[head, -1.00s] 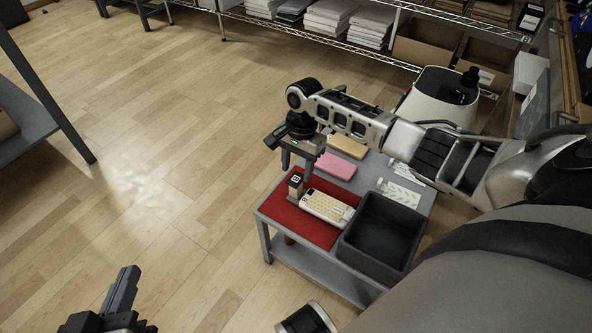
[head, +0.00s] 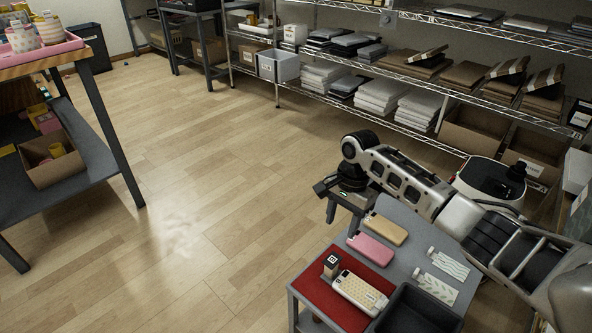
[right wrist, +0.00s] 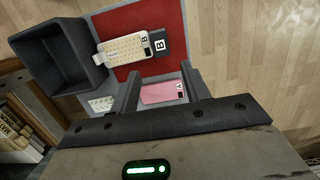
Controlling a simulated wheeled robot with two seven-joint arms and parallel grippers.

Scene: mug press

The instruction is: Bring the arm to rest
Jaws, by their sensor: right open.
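My right gripper (head: 344,214) is open and empty, raised at the far left edge of a small grey table (head: 402,262). In the right wrist view its two fingers (right wrist: 162,85) stand apart, with a pink phone case (right wrist: 163,93) labelled A visible below between them. That pink case (head: 370,250) lies flat on the table. A cream patterned phone case (head: 358,291) lies on a red mat (head: 318,292), close beside a small dark block (head: 331,263) with a white label. The label reads B in the wrist view. My left gripper is out of view.
A tan case (head: 385,229) and white patterned strips (head: 433,288) lie on the table. A black bin (head: 412,312) stands at its front right. Wire shelving (head: 420,75) runs behind.

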